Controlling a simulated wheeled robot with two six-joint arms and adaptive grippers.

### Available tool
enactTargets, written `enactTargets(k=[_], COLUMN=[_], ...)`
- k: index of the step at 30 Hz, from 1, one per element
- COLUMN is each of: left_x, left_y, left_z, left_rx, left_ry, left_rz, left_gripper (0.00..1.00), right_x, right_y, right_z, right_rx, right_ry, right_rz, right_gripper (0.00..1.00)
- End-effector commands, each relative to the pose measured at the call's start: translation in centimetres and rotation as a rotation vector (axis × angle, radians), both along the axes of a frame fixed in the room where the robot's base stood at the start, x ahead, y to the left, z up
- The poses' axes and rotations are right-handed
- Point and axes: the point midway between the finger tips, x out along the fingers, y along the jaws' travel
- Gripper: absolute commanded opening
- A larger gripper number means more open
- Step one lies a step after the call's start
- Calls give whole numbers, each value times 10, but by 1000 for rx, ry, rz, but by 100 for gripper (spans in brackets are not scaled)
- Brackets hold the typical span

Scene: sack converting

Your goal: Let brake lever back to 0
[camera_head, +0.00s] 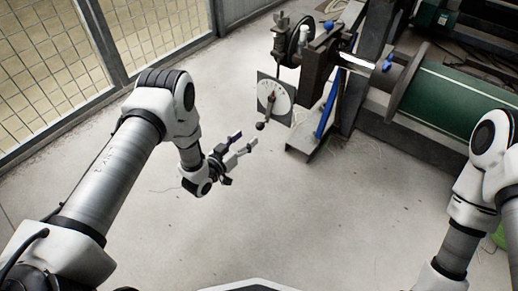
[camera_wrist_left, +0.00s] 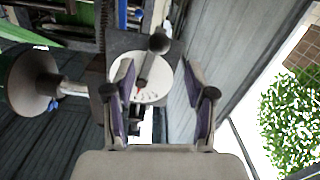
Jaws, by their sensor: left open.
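The brake lever (camera_head: 268,111) has a dark round knob at its low end and sits in front of a pale round dial (camera_head: 284,101) on a grey plate. My left gripper (camera_head: 246,140) is open and empty, just short of the knob (camera_head: 260,126) and slightly below it. In the left wrist view the knob (camera_wrist_left: 158,43) shows just beyond the gap between the open fingers (camera_wrist_left: 159,70), apart from them. The dial (camera_wrist_left: 153,86) with red marks shows between the fingers. Its numbers are too small to read. My right gripper is out of view.
The machine frame with a blue bar (camera_head: 327,112) stands behind the dial. A large green roll (camera_head: 460,98) with a grey flange lies to its right. A mesh fence (camera_head: 45,70) runs along the left. The floor (camera_head: 310,220) in front is clear.

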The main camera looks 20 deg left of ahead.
Motion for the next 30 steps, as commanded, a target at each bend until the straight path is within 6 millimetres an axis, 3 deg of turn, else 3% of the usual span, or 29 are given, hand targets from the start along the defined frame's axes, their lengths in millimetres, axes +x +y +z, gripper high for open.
enactTargets(k=[1, 5, 15, 25, 26, 30], left_x=[4, 13, 69, 79, 79, 79], left_y=[0, -3, -23, -26, -26, -26], left_z=[-10, -6, -7, -3, -3, -3], left_rx=[-5, -12, -11, -11, -11, -11], left_ry=[-26, -53, -50, -45, -45, -45], left_rz=[-6, -14, -13, -11, -11, -11], left_gripper=[55, 55, 55, 55, 48, 0], right_x=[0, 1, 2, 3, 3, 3], right_y=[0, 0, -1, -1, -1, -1], right_z=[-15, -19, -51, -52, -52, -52], right_rx=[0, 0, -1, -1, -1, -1], right_ry=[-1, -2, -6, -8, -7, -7], right_rz=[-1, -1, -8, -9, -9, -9], right_gripper=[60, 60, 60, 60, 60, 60])
